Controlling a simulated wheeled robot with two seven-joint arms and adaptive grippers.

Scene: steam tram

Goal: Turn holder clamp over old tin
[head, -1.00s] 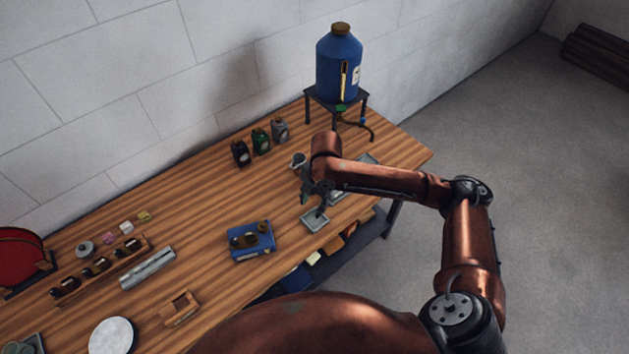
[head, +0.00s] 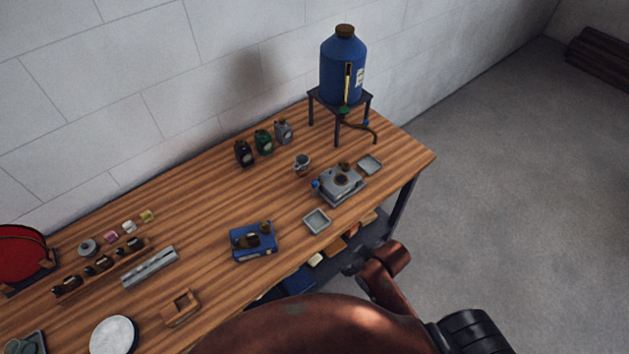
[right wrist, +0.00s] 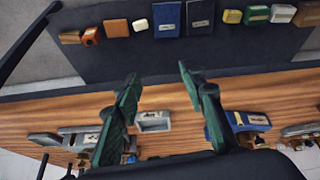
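A grey metal device with round brown fittings and a blue knob (head: 341,185) sits on the bench's right part. A similar blue device (head: 253,240) sits further left. A small empty square grey tray (head: 317,221) lies between them; it also shows in the right wrist view (right wrist: 152,121). I cannot tell for certain which part is the holder clamp or the old tin. My right gripper (head: 356,268) is off the bench's front edge. In the right wrist view its two green fingers (right wrist: 158,74) are apart with nothing between them. My left gripper is not in view.
A blue bottle (head: 342,68) stands on a stand with a hose at the back right. Several small cans (head: 264,142), a cup (head: 302,163) and another tray (head: 369,164) are near. Boxes (right wrist: 167,18) lie on the shelf below.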

